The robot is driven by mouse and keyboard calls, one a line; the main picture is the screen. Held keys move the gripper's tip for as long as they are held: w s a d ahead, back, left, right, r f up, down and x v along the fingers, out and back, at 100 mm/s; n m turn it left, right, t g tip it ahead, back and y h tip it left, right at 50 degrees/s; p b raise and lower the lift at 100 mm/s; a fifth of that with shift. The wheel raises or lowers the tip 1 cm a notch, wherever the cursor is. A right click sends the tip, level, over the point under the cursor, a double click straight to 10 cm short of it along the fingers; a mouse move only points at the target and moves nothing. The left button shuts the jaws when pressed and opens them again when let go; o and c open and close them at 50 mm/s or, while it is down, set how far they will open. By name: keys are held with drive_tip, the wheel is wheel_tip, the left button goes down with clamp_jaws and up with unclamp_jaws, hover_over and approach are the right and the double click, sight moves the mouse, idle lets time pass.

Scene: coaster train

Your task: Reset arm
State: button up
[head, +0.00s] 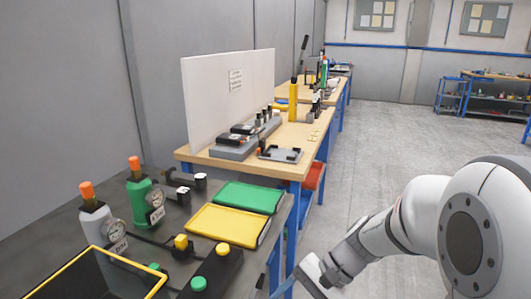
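My white arm comes in from the lower right and reaches left and down across the head view. Its far end, which looks like my gripper (318,274), is at the bottom edge, to the right of the near dark bench (165,222). The fingers are too small and partly cut off, so I cannot tell whether they are open or hold anything. The end appears over the floor beside the bench's blue frame, apart from the trays.
The bench holds a green tray (248,197), a yellow tray (227,225), a green bottle (142,200), a grey bottle (98,226) and a yellow-rimmed black bin (95,252). Behind it stands a wooden workbench (290,137) with a white panel (228,95). The grey floor (375,140) on the right is clear.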

drive_tip(key=s+d+r+n+t+h+p, duration=0.2)
drive_tip(key=d+r+n+h+p, duration=0.1)
drive_tip(key=r, duration=0.4)
drive_tip(key=s+d+r+n+t+h+p, duration=0.2)
drive_tip(key=d+r+h+p, duration=0.3)
drive_tip(key=r, duration=0.3)
drive_tip(key=shift+s+d+n+t+p, duration=0.3)
drive_tip(key=shift+s+d+n+p, duration=0.3)
drive_tip(key=shift+s+d+n, duration=0.15)
drive_tip(key=shift+r, duration=0.1)
